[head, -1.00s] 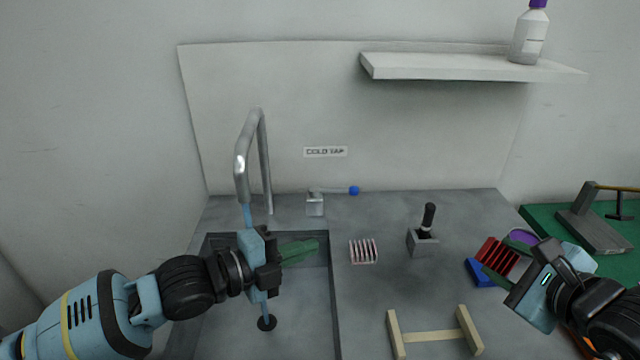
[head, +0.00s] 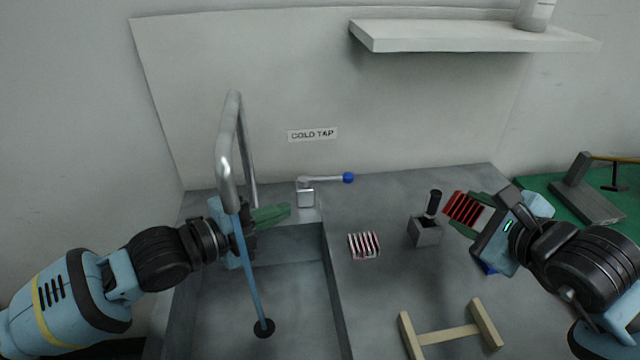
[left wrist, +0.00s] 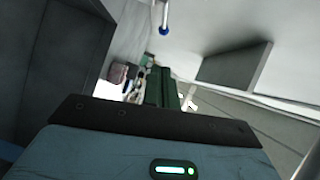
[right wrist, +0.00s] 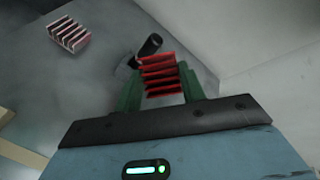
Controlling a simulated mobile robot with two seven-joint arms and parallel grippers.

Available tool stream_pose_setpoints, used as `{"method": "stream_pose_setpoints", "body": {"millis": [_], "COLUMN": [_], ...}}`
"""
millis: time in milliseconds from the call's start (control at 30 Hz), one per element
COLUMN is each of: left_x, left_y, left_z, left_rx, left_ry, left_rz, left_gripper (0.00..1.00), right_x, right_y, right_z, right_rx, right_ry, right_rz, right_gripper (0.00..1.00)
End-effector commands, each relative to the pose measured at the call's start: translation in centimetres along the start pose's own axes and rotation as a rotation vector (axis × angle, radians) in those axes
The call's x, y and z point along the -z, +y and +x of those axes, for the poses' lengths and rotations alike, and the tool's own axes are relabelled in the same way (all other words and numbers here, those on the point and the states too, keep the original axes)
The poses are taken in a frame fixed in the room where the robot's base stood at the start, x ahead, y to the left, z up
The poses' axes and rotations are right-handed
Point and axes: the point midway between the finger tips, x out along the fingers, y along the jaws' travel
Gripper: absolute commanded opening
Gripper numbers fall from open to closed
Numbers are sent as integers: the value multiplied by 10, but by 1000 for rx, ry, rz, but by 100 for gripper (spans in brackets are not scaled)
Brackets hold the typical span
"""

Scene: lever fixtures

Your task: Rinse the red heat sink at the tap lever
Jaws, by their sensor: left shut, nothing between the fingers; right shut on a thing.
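The red heat sink (head: 465,208) is held by my right gripper (head: 468,212), above the right side of the counter. In the right wrist view its red fins (right wrist: 160,76) sit between the two green fingers. The tap lever (head: 325,180) has a grey base and a blue ball end pointing right; the ball also shows in the left wrist view (left wrist: 163,31). My left gripper (head: 272,214) is shut and empty, left of the lever and apart from it. A blue water stream (head: 250,275) runs from the curved spout (head: 229,150) to the drain, passing close to my left gripper.
The sink basin (head: 290,290) lies at the left. A pale heat sink with reddish gaps (head: 364,245) sits on the counter (head: 385,285). A grey holder (head: 424,232) with a black handle and a wooden stand (head: 450,335) are nearby. A shelf (head: 470,38) hangs above.

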Motion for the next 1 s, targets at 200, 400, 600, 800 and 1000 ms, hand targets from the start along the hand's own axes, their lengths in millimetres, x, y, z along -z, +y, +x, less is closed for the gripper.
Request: {"method": "stream_pose_setpoints", "body": {"millis": [200, 400, 600, 800, 1000], "left_x": [1, 1, 1, -18, -27], "left_y": [-1, -2, -1, 2, 0], "left_z": [29, 65, 100, 116, 123], "left_rx": [2, 2, 0, -2, 0], "left_ry": [2, 2, 2, 1, 1], "left_rz": [-2, -2, -1, 0, 0], "left_gripper": [0, 0, 0, 0, 0], "right_x": [-2, -3, -4, 4, 8], "right_y": [-2, -4, -4, 5, 9], "right_z": [-1, -2, -2, 3, 5], "right_rx": [3, 4, 5, -5, -9], "right_ry": [-2, -3, -3, 3, 6], "right_rz": [-1, -1, -2, 2, 3], "right_gripper": [17, 17, 17, 17, 17]}}
